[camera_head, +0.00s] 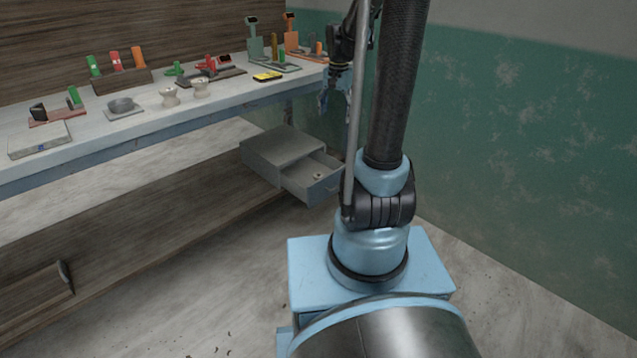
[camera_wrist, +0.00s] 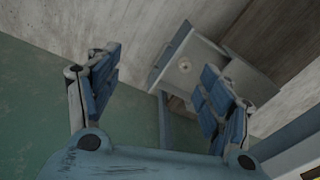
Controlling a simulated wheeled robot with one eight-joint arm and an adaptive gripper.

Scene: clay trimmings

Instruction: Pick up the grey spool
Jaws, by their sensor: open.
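A small pale round thing, perhaps the grey spool (camera_head: 319,176), lies in the open drawer (camera_head: 322,190) of a grey box under the bench. In the wrist view the small round thing (camera_wrist: 185,65) shows inside the drawer, between my fingers and nearer the right one.
The bench (camera_head: 140,128) holds a grey bowl (camera_head: 121,105), a white box (camera_head: 39,139), a yellow-black block (camera_head: 267,76) and several coloured tools. A green wall (camera_head: 530,150) is at the right. Floor before the shelf is clear.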

